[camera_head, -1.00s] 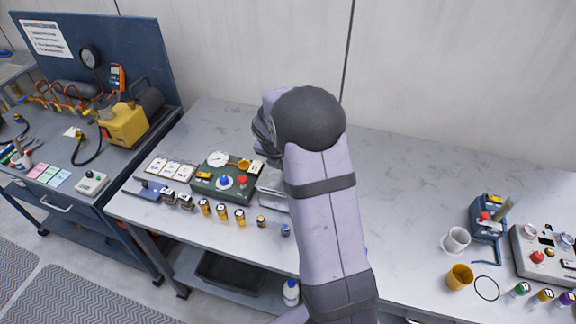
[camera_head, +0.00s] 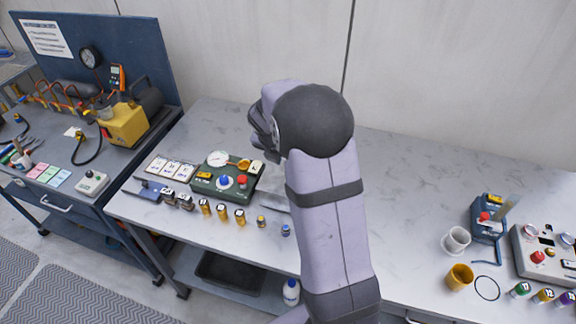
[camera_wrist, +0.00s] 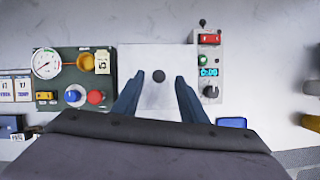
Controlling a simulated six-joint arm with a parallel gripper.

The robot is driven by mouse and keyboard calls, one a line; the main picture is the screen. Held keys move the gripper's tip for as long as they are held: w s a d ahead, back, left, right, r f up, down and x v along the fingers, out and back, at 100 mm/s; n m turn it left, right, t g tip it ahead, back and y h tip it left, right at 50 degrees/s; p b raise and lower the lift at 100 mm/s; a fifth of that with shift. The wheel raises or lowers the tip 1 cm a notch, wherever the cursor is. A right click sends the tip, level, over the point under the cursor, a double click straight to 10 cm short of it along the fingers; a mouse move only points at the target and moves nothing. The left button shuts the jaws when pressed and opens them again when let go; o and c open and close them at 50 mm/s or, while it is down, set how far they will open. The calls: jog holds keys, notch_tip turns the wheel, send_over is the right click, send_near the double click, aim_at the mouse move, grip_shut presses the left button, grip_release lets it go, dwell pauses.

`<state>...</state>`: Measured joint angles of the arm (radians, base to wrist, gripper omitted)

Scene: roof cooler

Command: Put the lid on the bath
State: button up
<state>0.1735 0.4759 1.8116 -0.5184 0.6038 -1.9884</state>
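In the wrist view a pale, square metal plate (camera_wrist: 150,95) with a round dark knob (camera_wrist: 159,76) lies below my gripper (camera_wrist: 160,79); it looks like the lid. The two blue fingers are apart, with the knob between their tips in the picture and a gap on each side. I cannot tell how high the tips are above it. A bath below the plate cannot be made out. In the head view my arm hides most of this spot; only a pale metal edge (camera_head: 275,198) shows beside it.
Left of the plate stands a green panel (camera_wrist: 70,65) with a gauge and knobs. Right of it is a grey control box (camera_wrist: 208,75) with a lit display. A blue item (camera_wrist: 231,122) lies nearby. Several small bottles line the bench front (camera_head: 222,211). The bench's right middle is clear.

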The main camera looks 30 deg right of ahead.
jog(key=b+v, duration=0.1)
jog(key=v, duration=0.8)
jog(key=shift+r, duration=0.2)
jog(key=shift+s+a, duration=0.1)
jog(key=shift+s, duration=0.05)
jog(key=s+a+f+m+g+y, duration=0.1)
jog(key=s+a+f+m, duration=0.2)
jog(key=s+m, duration=0.4)
jog(key=s+a+f+m+g+y, duration=0.1)
jog(key=s+a+f+m, duration=0.3)
jog(key=s+m, duration=0.4)
jog(key=s+a+f+m+y, duration=0.1)
jog(key=s+a+f+m, duration=0.2)
jog(key=s+a+m, duration=0.2)
jog(key=s+m, duration=0.3)
jog(key=m, duration=0.2)
jog(key=shift+a+f+g+y, duration=0.2)
jog(key=shift+f+g+y, duration=0.05)
jog(key=shift+g+y, duration=0.15)
notch_tip(320, 180, down, 61)
jog(key=b, duration=6.1)
jog(key=shift+b, duration=0.3)
